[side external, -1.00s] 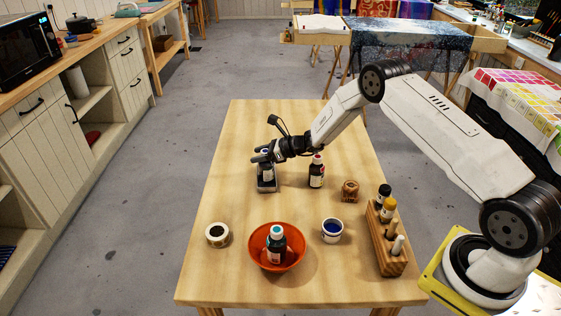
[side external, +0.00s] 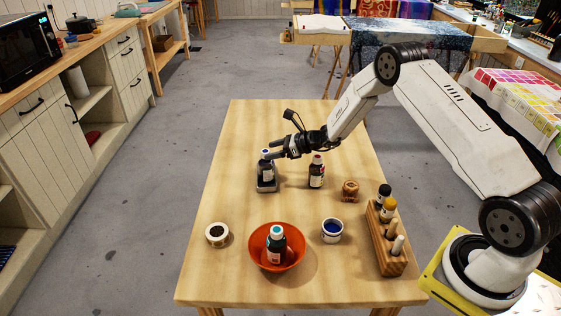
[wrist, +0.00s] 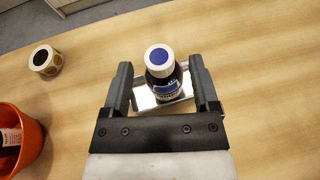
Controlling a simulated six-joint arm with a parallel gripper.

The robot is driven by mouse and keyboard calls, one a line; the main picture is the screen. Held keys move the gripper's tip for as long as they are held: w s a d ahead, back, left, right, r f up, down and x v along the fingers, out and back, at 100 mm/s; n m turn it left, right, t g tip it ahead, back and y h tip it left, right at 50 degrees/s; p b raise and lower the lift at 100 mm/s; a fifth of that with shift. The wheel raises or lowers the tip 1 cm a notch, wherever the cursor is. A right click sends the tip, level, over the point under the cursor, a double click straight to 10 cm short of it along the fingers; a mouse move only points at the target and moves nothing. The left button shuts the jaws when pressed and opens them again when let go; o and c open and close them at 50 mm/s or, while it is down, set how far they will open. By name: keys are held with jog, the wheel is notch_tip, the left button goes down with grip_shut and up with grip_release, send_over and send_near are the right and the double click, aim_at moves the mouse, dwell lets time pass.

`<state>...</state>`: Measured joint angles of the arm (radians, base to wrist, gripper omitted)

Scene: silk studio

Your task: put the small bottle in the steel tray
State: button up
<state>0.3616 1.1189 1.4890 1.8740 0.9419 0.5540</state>
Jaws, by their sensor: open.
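The small dark bottle (side external: 266,168) with a blue-topped white cap stands upright in the steel tray (side external: 267,188) on the table's left side. In the wrist view the bottle (wrist: 163,77) shows between the fingers, with the shiny tray (wrist: 143,101) under it. My gripper (side external: 275,152) is open at the upper part of the bottle, to its right and above the tray. In the wrist view both fingers (wrist: 159,68) are spread, with a gap on the left side; contact on the right side cannot be told. The bottle's base is partly hidden by the tray wall.
A second dark bottle (side external: 317,172) stands right of the tray. An orange bowl (side external: 253,252) holds a teal-capped bottle (side external: 276,247). Also on the table are a tape roll (side external: 217,235), a blue-filled cup (side external: 332,230), a brown object (side external: 350,190) and a wooden rack (side external: 392,262).

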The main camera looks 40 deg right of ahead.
jog(key=v, duration=0.7)
jog(key=shift+s, duration=0.1)
dwell(0.4)
jog(key=s+a+r+n+g, duration=0.3)
jog(key=s+a+n+g, duration=0.4)
jog(key=s+a+n, duration=0.35)
jog(key=s+r+n+h, duration=0.2)
jog(key=s+n+h, duration=0.2)
jog(key=s+n, duration=0.3)
jog(key=s+a+r+n+g+h, duration=0.1)
jog(key=s+r+n+h, duration=0.2)
jog(key=s+n, duration=0.5)
jog(key=n, duration=0.3)
jog(key=shift+s+h, duration=0.35)
jog(key=shift+h, duration=0.05)
